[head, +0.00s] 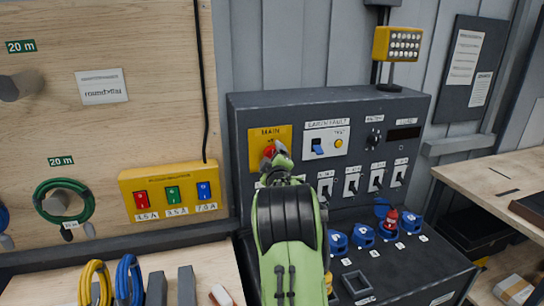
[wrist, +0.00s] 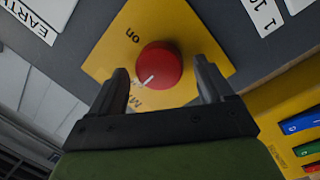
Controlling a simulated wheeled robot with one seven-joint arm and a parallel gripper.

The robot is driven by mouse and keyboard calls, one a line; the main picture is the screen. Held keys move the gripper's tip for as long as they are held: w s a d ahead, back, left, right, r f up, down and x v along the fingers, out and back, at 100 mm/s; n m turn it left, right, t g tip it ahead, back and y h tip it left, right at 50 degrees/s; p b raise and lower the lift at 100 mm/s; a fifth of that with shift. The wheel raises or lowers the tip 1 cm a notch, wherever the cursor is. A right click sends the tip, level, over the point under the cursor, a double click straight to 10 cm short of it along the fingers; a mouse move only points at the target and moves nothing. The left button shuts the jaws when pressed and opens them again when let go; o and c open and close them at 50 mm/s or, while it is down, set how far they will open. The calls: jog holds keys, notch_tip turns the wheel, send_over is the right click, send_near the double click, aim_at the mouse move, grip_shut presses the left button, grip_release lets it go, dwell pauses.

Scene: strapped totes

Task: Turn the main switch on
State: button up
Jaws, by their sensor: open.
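The main switch is a red round knob (head: 268,152) on a yellow plate (head: 285,135) marked MAIN, at the upper left of the dark control panel. In the wrist view the red knob (wrist: 160,65) carries a white pointer line toward its lower left edge. The word "on" is printed on the yellow plate (wrist: 185,22), at the upper left of the knob there. My gripper (wrist: 163,82) is open, with one finger on each side of the knob's near part and a gap visible on both sides. In the head view my green arm hides the fingertips and part of the plate.
An earth fault unit (head: 327,138) with a blue switch and yellow button sits right of the main plate. Several small toggle switches (head: 352,184) line the panel below. A yellow box (head: 172,190) with red, green and blue rockers is on the wooden wall to the left.

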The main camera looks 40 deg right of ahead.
jog(key=shift+c, duration=0.4)
jog(key=c, duration=1)
jog(key=shift+o, duration=0.2)
jog(key=shift+m+b, duration=0.3)
jog(key=shift+b, duration=0.05)
jog(key=m+b, duration=0.2)
jog(key=m, duration=0.1)
jog(key=m+y+b, duration=0.1)
jog(key=m+b, duration=0.1)
jog(key=m, duration=0.2)
jog(key=shift+s+d+r+g+b, duration=0.15)
jog(key=shift+g+b, duration=0.15)
jog(key=shift+b, duration=0.05)
jog(key=m, duration=0.3)
jog(key=m+y, duration=0.1)
jog(key=m, duration=0.4)
jog(key=shift+s+d+r+m+y, duration=0.1)
jog(key=shift+d+r+m+y, duration=0.05)
jog(key=shift+d+m+y, duration=0.2)
jog(key=shift+a, duration=0.15)
